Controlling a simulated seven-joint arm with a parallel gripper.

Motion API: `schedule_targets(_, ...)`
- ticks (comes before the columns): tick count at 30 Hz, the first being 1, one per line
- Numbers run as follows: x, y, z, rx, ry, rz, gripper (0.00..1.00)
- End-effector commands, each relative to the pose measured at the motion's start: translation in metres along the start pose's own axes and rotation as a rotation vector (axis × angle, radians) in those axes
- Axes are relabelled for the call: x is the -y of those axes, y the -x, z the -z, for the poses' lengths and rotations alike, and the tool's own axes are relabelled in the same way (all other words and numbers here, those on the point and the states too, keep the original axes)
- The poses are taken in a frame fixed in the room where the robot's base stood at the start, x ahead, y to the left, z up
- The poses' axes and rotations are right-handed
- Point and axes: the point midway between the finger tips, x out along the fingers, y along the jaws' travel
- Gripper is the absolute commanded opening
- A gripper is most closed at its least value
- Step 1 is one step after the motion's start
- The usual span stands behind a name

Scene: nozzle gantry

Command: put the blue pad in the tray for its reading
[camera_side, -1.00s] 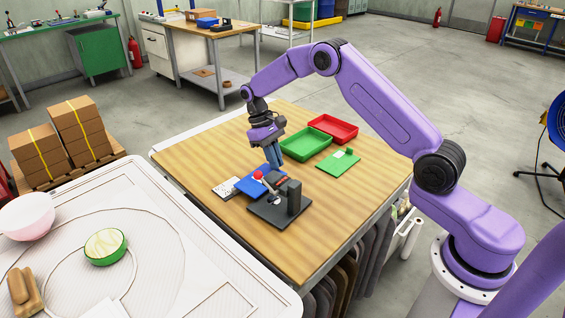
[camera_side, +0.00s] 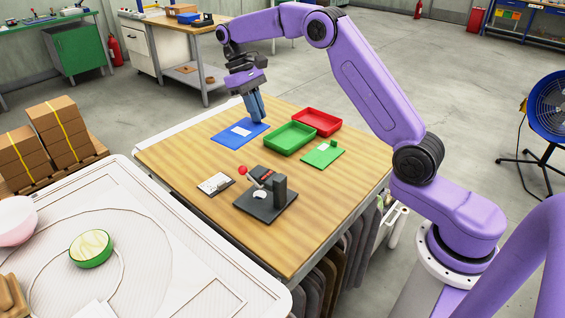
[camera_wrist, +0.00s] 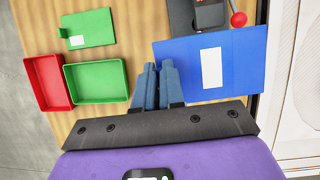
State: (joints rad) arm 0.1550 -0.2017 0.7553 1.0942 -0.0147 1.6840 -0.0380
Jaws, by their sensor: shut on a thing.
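The blue pad (camera_side: 229,138) is a flat blue sheet with a white rectangle on its top. It also shows in the wrist view (camera_wrist: 238,65). My gripper (camera_side: 258,121) is shut on the pad at one edge; in the wrist view its fingertips (camera_wrist: 157,66) meet the pad's left edge. The pad looks held flat over the back of the table; its height above the wood is hard to tell. A green tray (camera_side: 290,148) and a red tray (camera_side: 341,127) stand side by side to the right of the pad, both empty.
A black stand (camera_side: 281,195) with a red-ball lever (camera_side: 242,170) is near the table's middle. A white dotted card (camera_side: 214,183) lies left of it. A green plate with a small block (camera_side: 322,154) lies right of the trays' front. The wooden table's front (camera_side: 285,245) is clear.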

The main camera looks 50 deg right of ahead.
Motion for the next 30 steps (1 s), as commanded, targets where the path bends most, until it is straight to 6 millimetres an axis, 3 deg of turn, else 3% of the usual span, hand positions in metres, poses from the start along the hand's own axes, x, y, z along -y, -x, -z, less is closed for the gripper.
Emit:
schedule_targets(21,0.015,-0.063,-0.105,0.0,-0.069,0.03,0.0)
schedule_targets(30,0.015,-0.075,-0.12,0.0,-0.13,0.053,0.0)
